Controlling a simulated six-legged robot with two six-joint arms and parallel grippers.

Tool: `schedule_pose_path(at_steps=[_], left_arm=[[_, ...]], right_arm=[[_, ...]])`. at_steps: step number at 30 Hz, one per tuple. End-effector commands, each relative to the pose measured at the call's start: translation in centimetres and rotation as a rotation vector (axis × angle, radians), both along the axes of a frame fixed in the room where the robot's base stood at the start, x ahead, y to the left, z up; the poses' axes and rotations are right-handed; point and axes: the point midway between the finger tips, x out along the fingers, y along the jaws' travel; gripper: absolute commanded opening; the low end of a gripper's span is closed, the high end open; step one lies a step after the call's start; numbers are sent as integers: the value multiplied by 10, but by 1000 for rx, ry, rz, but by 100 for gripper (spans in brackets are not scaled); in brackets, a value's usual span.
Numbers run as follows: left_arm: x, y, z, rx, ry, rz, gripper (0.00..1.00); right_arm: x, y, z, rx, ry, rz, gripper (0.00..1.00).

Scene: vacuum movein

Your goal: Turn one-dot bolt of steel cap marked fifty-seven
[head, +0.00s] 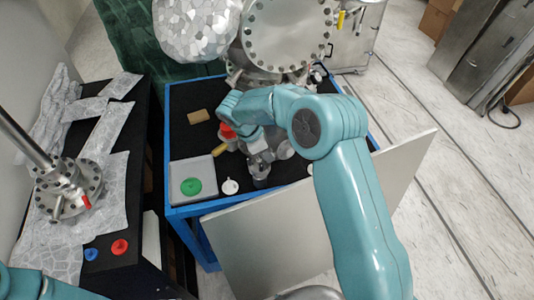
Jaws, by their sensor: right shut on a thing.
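A round steel flange (68,190) with a ring of bolts and a rod lies on the left table. A large round steel plate (287,35) ringed with bolts faces me at the back. I cannot read a fifty-seven or any bolt dots on either. My right arm reaches over the blue-framed table, and its grey gripper (261,165) is low over the black top. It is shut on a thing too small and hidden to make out. Only a piece of my left arm shows at the bottom left; its gripper is out of view.
A pale panel (270,245) leans in front.

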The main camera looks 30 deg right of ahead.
Motion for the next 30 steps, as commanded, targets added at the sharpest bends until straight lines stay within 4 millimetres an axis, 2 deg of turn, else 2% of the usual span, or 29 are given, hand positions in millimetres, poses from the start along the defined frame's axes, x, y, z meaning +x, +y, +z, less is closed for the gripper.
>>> schedule_pose_path(at_steps=[12, 27, 28, 29, 30], left_arm=[[0, 0, -4, 0, 0, 0, 24], [0, 0, -4, 0, 0, 0, 24], [0, 0, -4, 0, 0, 0, 24], [0, 0, -4, 0, 0, 0, 24], [0, 0, -4, 0, 0, 0, 24]], right_arm=[[0, 1, -4, 3, 6, -188, 0], [-1, 1, -4, 2, 8, -211, 0], [-1, 1, -4, 2, 8, -211, 18], [-1, 1, -4, 2, 7, -211, 26], [0, 1, -3, 2, 7, -211, 26]])
